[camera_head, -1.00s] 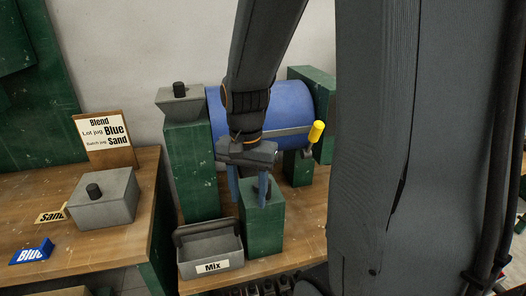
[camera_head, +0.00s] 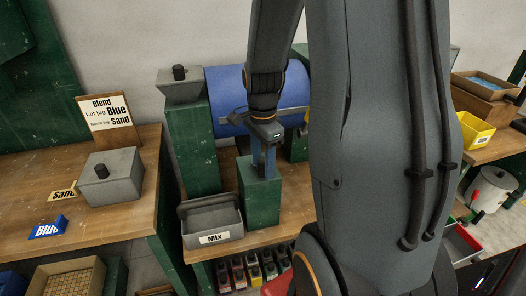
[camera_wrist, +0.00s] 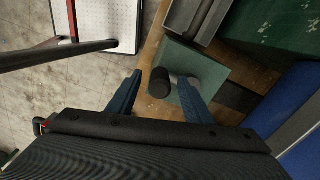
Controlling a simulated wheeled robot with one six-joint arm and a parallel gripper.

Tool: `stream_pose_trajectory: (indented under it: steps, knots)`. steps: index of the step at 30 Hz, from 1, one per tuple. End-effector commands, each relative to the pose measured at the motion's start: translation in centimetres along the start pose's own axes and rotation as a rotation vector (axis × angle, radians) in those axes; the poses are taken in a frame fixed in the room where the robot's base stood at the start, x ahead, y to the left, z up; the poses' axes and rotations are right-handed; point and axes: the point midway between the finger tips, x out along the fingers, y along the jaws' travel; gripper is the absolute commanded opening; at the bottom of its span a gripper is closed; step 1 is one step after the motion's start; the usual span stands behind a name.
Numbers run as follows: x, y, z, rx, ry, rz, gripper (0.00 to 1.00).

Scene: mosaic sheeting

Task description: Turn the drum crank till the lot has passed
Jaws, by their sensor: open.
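The blue drum (camera_head: 228,95) lies on its side at the back, with a grey band along it. No crank shows now; my arm covers the drum's right end. My gripper (camera_head: 264,172) points down over a short green post (camera_head: 260,205) in front of the drum. In the wrist view my gripper (camera_wrist: 163,80) is open, and a black knob (camera_wrist: 159,83) on a grey stem appears between its fingertips above the green post (camera_wrist: 205,68). I cannot tell whether the fingers touch the knob.
A grey hopper (camera_head: 180,92) with a black knob tops a tall green post (camera_head: 193,150). A grey Mix tray (camera_head: 212,222) stands in front. A lidded grey box (camera_head: 111,178), Blue sign (camera_head: 47,227) and Blend card (camera_head: 106,116) are at left. Coloured bottles (camera_head: 254,270) sit below the bench.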

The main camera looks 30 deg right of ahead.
Motion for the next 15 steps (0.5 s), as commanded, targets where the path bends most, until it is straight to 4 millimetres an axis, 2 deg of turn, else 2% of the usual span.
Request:
stream_pose_trajectory:
  steps: [4, 12, 15]
  knots:
    - [0.77, 0.05, 0.02, -0.001, 0.000, 0.001, 0.46]
    - [0.90, 0.03, 0.02, -0.001, 0.000, 0.000, 0.46]
    - [0.89, 0.04, 0.02, -0.001, 0.000, 0.000, 0.31]
